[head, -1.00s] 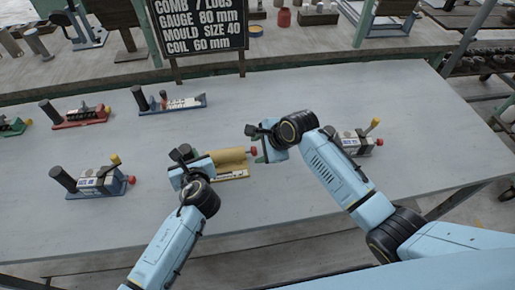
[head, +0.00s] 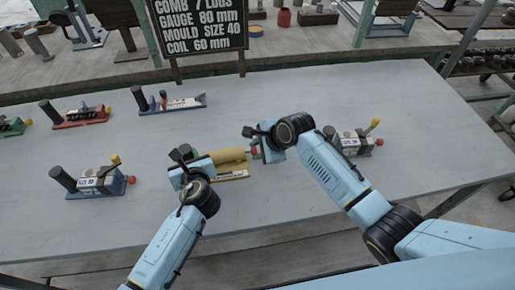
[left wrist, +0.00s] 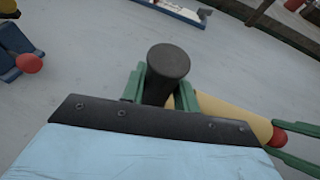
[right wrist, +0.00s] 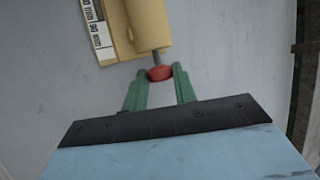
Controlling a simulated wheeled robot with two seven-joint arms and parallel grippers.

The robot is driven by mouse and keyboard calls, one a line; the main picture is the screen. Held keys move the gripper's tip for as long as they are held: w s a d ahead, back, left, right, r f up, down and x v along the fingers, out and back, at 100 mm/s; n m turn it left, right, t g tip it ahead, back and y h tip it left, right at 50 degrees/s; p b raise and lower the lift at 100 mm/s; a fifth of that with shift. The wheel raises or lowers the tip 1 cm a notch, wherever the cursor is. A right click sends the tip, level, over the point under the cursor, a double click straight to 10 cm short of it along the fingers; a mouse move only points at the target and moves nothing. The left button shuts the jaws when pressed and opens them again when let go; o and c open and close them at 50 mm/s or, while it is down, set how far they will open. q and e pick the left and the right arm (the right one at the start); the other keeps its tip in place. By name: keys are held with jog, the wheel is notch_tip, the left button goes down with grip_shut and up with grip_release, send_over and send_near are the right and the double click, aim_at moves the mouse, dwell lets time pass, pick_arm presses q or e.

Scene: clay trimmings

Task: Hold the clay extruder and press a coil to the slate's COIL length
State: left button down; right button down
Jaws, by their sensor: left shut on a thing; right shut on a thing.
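The clay extruder (head: 230,156) has a tan body with a pale scale strip along its front, a dark upright handle and a red plunger knob. My left gripper (head: 183,165) is shut on the dark handle (left wrist: 168,62) at the extruder's left end. My right gripper (head: 260,148) is shut on the red knob (right wrist: 160,73) at the right end. A short length of grey rod (right wrist: 157,55) shows between knob and body. The scale (right wrist: 98,25) carries mm marks, partly cut off. No clay coil can be made out. The slate (head: 198,32) reads COIL 60 mm.
Red (head: 82,117), blue (head: 172,104) and green (head: 12,127) tools stand further back. The table's (head: 330,90) back right and front left are clear.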

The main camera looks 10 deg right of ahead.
jog(key=shift+d+f, duration=0.1)
jog(key=shift+d, duration=0.15)
jog(key=c, duration=1.1)
grip_release()
jog(key=v, duration=1.2)
jog(key=shift+s, duration=0.1)
